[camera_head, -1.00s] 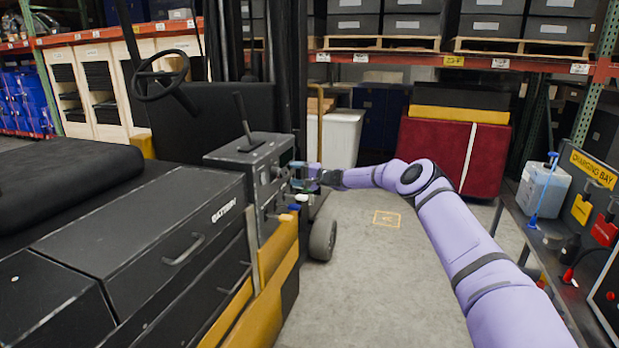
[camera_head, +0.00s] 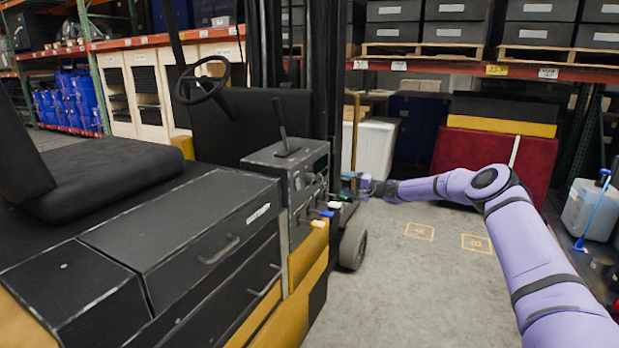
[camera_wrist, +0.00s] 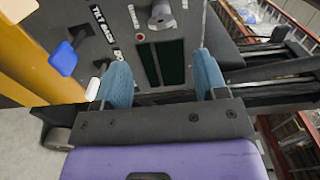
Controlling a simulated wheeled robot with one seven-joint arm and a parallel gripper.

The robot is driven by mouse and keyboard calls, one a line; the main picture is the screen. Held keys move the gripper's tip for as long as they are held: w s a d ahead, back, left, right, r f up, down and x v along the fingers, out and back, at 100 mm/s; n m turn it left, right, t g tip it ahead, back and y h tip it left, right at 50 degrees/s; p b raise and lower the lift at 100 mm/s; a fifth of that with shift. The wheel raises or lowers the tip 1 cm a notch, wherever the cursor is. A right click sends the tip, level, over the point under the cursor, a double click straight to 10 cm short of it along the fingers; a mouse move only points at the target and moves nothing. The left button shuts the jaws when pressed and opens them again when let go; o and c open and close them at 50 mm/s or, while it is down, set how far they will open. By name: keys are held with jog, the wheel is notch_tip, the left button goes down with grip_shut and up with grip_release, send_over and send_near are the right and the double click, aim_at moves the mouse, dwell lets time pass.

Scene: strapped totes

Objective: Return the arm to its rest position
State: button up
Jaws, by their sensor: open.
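My purple arm (camera_head: 530,245) reaches from the lower right toward the forklift. My gripper (camera_head: 352,183) is beside the forklift's control box (camera_head: 290,170). In the wrist view my gripper (camera_wrist: 163,75) has its two blue fingers apart, with nothing held between them. The dark control panel (camera_wrist: 100,35) lies just past the fingertips, with dark slotted fields showing between the fingers. I cannot tell whether a fingertip touches the panel.
The forklift's black battery cover (camera_head: 180,215) fills the left. A blue-tipped lever (camera_wrist: 65,58) sticks out near the left finger. A red crate (camera_head: 490,155) and a white bin (camera_head: 370,145) stand behind. A jug (camera_head: 590,208) is at right. The middle floor is clear.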

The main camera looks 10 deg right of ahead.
jog(key=s+a+r+n+g+h, duration=0.4)
jog(key=s+a+r+n+g, duration=0.3)
jog(key=s+a+r, duration=0.85)
jog(key=s+d+r+n+h, duration=0.1)
jog(key=s+r+h, duration=0.3)
jog(key=s, duration=0.6)
jog(key=s+d+r+h, duration=0.1)
jog(key=s+r, duration=0.5)
jog(key=s, duration=0.4)
jog(key=s+d+h, duration=0.2)
jog(key=s+d, duration=0.3)
jog(key=s, duration=1.2)
jog(key=s+d+m+t+h, duration=0.1)
jog(key=s+d+h, duration=0.2)
jog(key=s, duration=1.4)
jog(key=d, duration=0.3)
jog(key=shift+d+t+h, duration=0.2)
jog(key=shift+t+h, duration=0.1)
jog(key=shift+w+r, duration=0.1)
jog(key=shift+c, duration=0.2)
